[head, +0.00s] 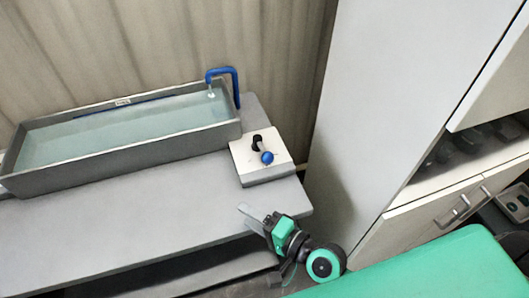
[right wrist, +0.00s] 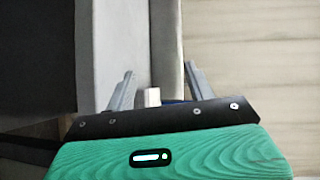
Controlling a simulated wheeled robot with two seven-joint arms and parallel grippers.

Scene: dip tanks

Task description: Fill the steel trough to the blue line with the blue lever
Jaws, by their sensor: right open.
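The long steel trough (head: 120,161) stands on the grey bench at the left in the head view, with pale water (head: 130,128) in it. The blue line (head: 150,102) runs along its inner back wall; the water surface lies close to it, and I cannot tell exactly how close. A blue spout (head: 224,71) bends over the right end, with a small whitish trace of water below its mouth. The blue lever (head: 267,157) sits on a white box (head: 258,170) right of the trough. My right gripper (head: 252,216) is open and empty at the bench's front edge, apart from the lever. My left gripper is out of view.
The grey bench (head: 130,226) is clear in front of the trough. A white cabinet (head: 385,95) with an open shelf stands at the right. A green surface (head: 430,272) fills the lower right. A corrugated wall is behind the trough.

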